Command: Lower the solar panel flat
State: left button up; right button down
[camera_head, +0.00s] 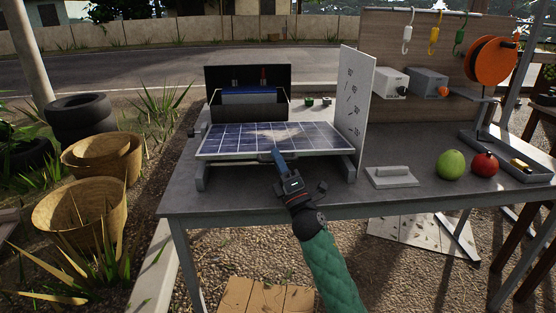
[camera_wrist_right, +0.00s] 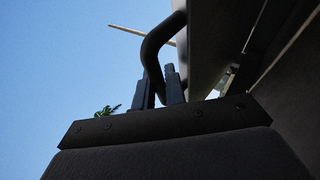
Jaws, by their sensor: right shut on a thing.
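The solar panel (camera_head: 235,142) is a blue, gridded panel with a pale frame on a grey stand (camera_head: 200,176) on the table. It looks close to level, but I cannot tell its exact tilt. My right gripper (camera_head: 276,156) is at the middle of the panel's front edge. It is shut on the panel's dark handle, a curved bar (camera_wrist_right: 154,48) that passes down between my right fingers (camera_wrist_right: 160,86) in the right wrist view. A white board (camera_head: 354,105) with angle marks stands upright at the panel's right side. My left gripper is in neither view.
A dark open box (camera_head: 248,110) stands behind the panel. A grey block with a handle (camera_head: 391,177), a green fruit (camera_head: 450,165) and a red fruit (camera_head: 484,163) sit on the table (camera_head: 400,205) to the right. The table's front edge lies below the panel.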

jog(key=c, duration=1.7)
grip_release()
jog(key=shift+c, duration=0.2)
jog(key=shift+r, duration=0.1)
jog(key=shift+r, duration=0.15)
notch_tip(320, 180, up, 3)
jog(key=shift+r+p, duration=0.2)
jog(key=shift+p, duration=0.15)
jog(key=s+d+r, duration=0.6)
jog(key=d+r, duration=0.1)
jog(key=d, duration=0.2)
jog(key=shift+s+d+r+p, duration=0.15)
jog(key=shift+s+d+p, duration=0.1)
jog(key=shift+s+p, duration=0.2)
